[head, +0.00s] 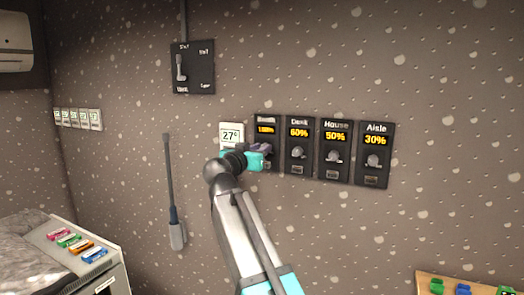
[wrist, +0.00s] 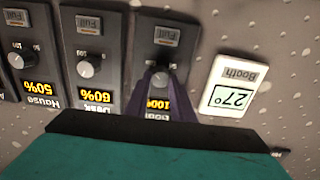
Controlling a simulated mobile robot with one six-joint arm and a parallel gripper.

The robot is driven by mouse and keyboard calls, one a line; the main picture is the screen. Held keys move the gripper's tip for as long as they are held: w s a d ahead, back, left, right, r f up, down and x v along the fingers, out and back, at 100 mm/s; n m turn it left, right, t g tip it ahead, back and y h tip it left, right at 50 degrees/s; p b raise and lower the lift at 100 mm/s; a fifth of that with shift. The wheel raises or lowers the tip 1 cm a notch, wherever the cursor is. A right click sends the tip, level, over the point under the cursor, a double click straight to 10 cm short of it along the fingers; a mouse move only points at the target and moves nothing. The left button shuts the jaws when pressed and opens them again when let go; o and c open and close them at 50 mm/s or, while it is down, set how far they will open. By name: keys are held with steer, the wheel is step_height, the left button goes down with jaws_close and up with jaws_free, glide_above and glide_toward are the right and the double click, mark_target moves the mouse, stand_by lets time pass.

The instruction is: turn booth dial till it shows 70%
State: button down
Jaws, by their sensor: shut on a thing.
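To the right are the Desk panel (head: 299,133) at 60%, House panel (head: 335,137) at 50% and Aisle panel (head: 375,141) at 30%. A white thermostat (head: 231,133) reading 27° is close on the left. A lever switch (head: 192,68) is above.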

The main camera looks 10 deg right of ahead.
steer(key=shift+f+n+b, duration=0.15)
steer(key=shift+n+b, duration=0.2)
steer(key=shift+n, duration=0.05)
steer(key=shift+f+n+p, duration=0.2)
steer(key=shift+n+p, duration=1.75)
steer(key=shift+n, duration=5.9)
steer(key=shift+f+n+p, duration=0.2)
steer(key=shift+n+p, duration=1.75)
steer(key=shift+n, duration=5.9)
